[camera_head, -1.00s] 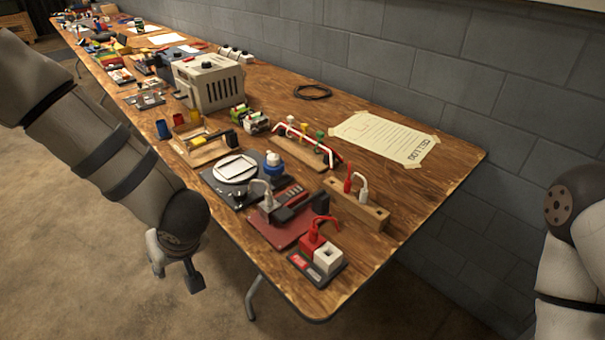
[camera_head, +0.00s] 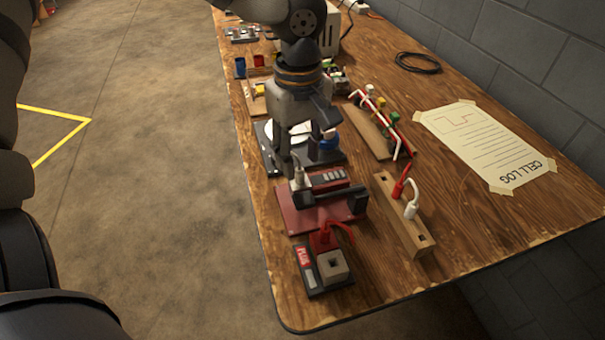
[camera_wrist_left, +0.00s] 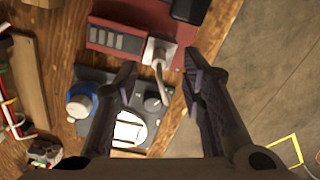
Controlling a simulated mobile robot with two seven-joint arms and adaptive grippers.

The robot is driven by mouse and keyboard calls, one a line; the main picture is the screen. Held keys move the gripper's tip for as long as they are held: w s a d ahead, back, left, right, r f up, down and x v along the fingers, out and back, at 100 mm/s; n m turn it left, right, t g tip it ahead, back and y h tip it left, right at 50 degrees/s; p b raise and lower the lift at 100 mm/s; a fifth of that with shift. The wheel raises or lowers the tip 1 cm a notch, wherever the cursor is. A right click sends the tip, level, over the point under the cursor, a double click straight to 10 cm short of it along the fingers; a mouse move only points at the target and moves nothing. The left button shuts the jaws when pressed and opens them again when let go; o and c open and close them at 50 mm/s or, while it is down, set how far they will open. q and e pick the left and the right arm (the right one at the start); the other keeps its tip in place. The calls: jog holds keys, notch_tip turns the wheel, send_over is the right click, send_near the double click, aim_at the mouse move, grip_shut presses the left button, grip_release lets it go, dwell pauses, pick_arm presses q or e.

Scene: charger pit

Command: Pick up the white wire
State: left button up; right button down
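Another white wire (camera_head: 411,200) sits in a wooden block (camera_head: 398,220) beside a red one (camera_head: 402,182). My right gripper is out of view.
A red and white socket unit (camera_head: 333,264) lies near the table's front edge. A taped paper sheet (camera_head: 485,145) and black cable coil (camera_head: 418,62) lie to the right.

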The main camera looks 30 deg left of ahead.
aim_at(300, 169)
pick_arm(q)
notch_tip(300, 169, down, 4)
jog(key=shift+f, duration=0.15)
jog(key=shift+w, duration=0.1)
grip_shut()
